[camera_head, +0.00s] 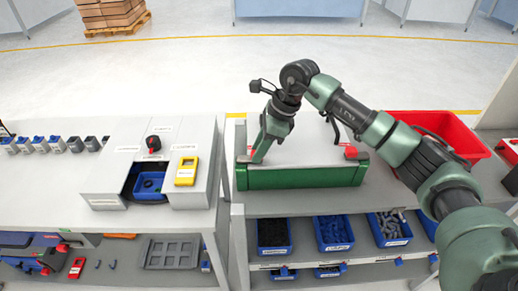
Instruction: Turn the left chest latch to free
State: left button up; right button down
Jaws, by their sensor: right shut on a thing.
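A long green chest (305,177) sits at the front edge of the right-hand workbench. A red latch (351,152) shows at its right end. The left latch (249,154) is at the chest's left end, mostly hidden by my right gripper, with only a little red showing. My right gripper (257,157) reaches down onto that left end, its fingers closed at the left latch. The latch's exact angle cannot be made out. My left gripper is not in view.
A red bin (437,131) stands behind my right arm. Blue bins of parts (335,233) fill the shelf below. On the left bench (60,165) are a grey housing with a red-and-black knob (153,143) and a yellow device (186,170). A gap separates the benches.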

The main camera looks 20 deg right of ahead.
jog(key=m+b, duration=0.1)
jog(key=s+m+t+b, duration=0.1)
jog(key=m+b, duration=0.1)
jog(key=shift+s+a+f+m, duration=0.15)
jog(key=shift+a+m, duration=0.15)
jog(key=shift+a, duration=0.05)
jog(key=m+b, duration=0.1)
jog(key=s+a+m+t+h+b, duration=0.1)
jog(key=m+b, duration=0.1)
jog(key=a+m+h+b, duration=0.1)
jog(key=m+b, duration=0.1)
jog(key=shift+s+t, duration=0.25)
jog(key=shift+t, duration=0.05)
jog(key=shift+s+a+r+m+h+b, duration=0.1)
jog(key=shift+a+m+h+b, duration=0.45)
jog(key=shift+m+b, duration=0.8)
jog(key=shift+a+r+m+h+b, duration=0.1)
jog(key=shift+a+m+h+b, duration=0.65)
jog(key=shift+m, duration=0.9)
jog(key=shift+s+a+r+m+h+b, duration=0.1)
jog(key=shift+a+m+h+b, duration=0.3)
jog(key=shift+m+b, duration=1)
jog(key=c, duration=1.1)
grip_release()
